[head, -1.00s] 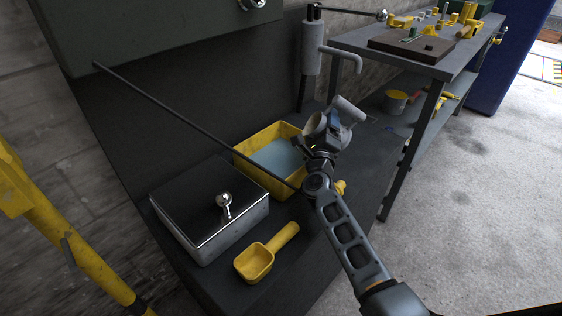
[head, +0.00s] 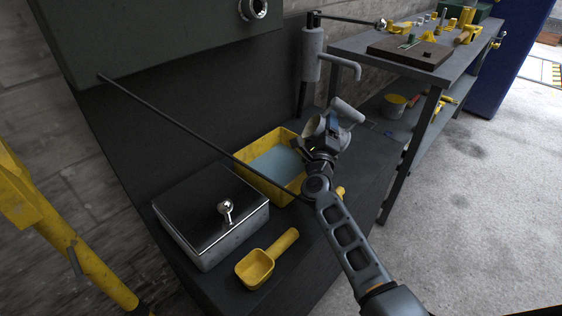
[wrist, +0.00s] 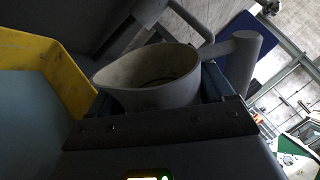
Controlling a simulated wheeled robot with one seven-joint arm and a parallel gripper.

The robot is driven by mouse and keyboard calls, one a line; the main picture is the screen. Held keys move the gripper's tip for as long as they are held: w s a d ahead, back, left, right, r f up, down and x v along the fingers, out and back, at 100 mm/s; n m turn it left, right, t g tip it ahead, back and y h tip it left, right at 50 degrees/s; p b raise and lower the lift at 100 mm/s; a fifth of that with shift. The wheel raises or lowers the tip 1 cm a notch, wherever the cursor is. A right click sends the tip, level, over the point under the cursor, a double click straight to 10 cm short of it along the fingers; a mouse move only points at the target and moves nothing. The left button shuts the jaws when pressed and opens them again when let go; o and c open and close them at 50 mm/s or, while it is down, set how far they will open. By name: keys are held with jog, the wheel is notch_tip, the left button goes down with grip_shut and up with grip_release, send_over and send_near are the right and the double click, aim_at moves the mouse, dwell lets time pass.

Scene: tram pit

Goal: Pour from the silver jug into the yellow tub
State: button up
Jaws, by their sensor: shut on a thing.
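The silver jug (wrist: 150,88) is in my gripper (head: 322,150), which is shut on it. In the wrist view its open mouth and spout point to the left, and its handle sticks out to the right. In the head view the jug (head: 313,128) is at the right edge of the yellow tub, partly hidden by my gripper. The yellow tub (head: 243,154) holds a flat pale blue-grey surface, and its wall also shows at the left of the wrist view (wrist: 62,72). I cannot tell whether anything is flowing from the jug.
A silver lidded box (head: 205,215) and a yellow scoop (head: 258,266) lie on the dark bench left of my arm. A thin dark rod (head: 165,122) slants across above the tub. A grey hand pump (head: 313,55) stands behind it. A workbench (head: 375,45) with small parts is at the right.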

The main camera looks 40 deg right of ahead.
aim_at(323, 115)
jog(key=shift+r+p, duration=2.1)
jog(key=shift+r, duration=0.55)
jog(key=m+g, duration=0.1)
jog(key=m, duration=0.2)
jog(key=m+g+p, duration=0.1)
jog(key=m, duration=0.2)
jog(key=shift+r, duration=0.1)
jog(key=m+p, duration=0.1)
jog(key=m, duration=0.3)
jog(key=shift+g, duration=0.4)
jog(key=shift+m+y, duration=0.4)
jog(key=shift+m, duration=0.7)
jog(key=shift+f, duration=0.2)
